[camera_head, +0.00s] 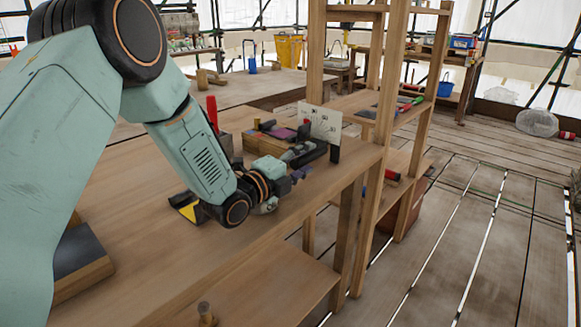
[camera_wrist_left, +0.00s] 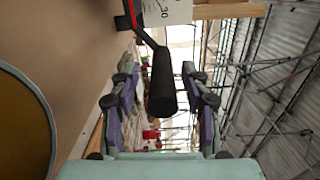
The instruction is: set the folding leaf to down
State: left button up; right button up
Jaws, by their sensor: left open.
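My left gripper (camera_head: 298,174) reaches over the wooden bench from the left, low near its right edge. In the left wrist view its two purple-grey fingers (camera_wrist_left: 164,105) are open. A black cylindrical handle (camera_wrist_left: 163,85) on a bent bar shows between the fingers, with space on both sides; I cannot tell whether it is touched. A white marked plate (camera_head: 320,122) stands behind the gripper on the bench; its edge shows in the left wrist view (camera_wrist_left: 166,10). A wooden board (camera_head: 270,285) sits below the bench top. I cannot tell which part is the folding leaf.
Wooden posts (camera_head: 382,130) and shelves stand just right of the bench end. A red upright handle (camera_head: 212,112) and a yellow-and-black item (camera_head: 186,207) are on the bench near my arm. The plank floor (camera_head: 470,240) at the right is mostly clear.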

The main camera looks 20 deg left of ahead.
pick_arm(q)
jog(key=v, duration=1.1)
jog(key=shift+s, duration=0.2)
jog(key=shift+a, duration=0.1)
